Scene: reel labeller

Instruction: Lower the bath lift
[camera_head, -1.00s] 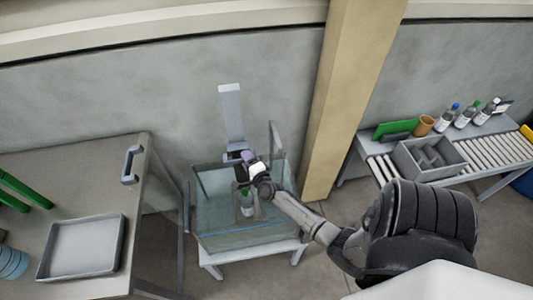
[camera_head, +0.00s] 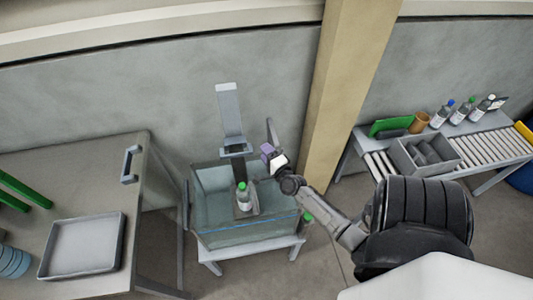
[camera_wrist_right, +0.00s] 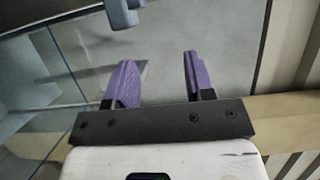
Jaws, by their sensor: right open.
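The bath (camera_head: 222,242) is a clear glass tank on a pale stand in the middle of the head view. A grey lift column (camera_head: 230,112) rises behind it, with a crossbar handle (camera_head: 236,150) low on it. A green-capped bottle (camera_head: 244,198) stands upright on a small dark platform inside the tank. My right gripper (camera_head: 268,152), with purple fingers, is open and empty, right of the handle and apart from it. In the right wrist view the open fingers (camera_wrist_right: 158,66) have nothing between them; a blue-grey bar (camera_wrist_right: 122,12) lies beyond them. My left gripper is not in view.
A table at left holds a grey tray (camera_head: 82,246) and green bars (camera_head: 24,190). A beige pillar (camera_head: 340,100) stands right of the bath. A roller conveyor (camera_head: 490,150) at right carries bottles, a brown cup (camera_head: 419,122) and a divided grey box (camera_head: 425,155).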

